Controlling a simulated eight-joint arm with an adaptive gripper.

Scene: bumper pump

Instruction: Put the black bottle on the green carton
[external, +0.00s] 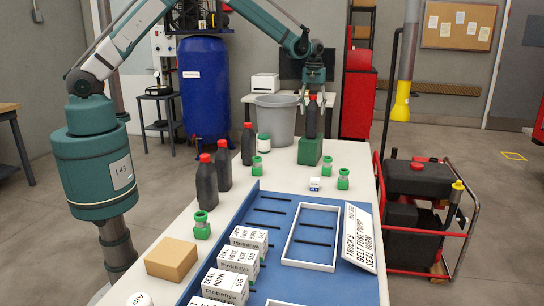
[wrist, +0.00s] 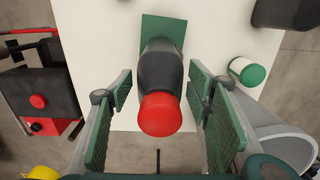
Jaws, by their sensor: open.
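A black bottle (external: 311,122) with a red cap stands upright on top of the green carton (external: 309,151) at the far end of the table. In the wrist view the same bottle (wrist: 160,72) is seen from above, with the green carton (wrist: 163,27) under its base. My gripper (external: 314,101) is over the bottle's top, pointing down. Its fingers are spread on either side of the bottle, with visible gaps in the wrist view (wrist: 160,112). Three other black bottles with red caps (external: 206,183) (external: 223,166) (external: 248,144) stand along the table's left side.
A white jar with a green lid (external: 264,143) stands left of the carton; a grey bin (external: 276,120) is behind. A blue tray (external: 268,222) with labelled boxes fills the front.

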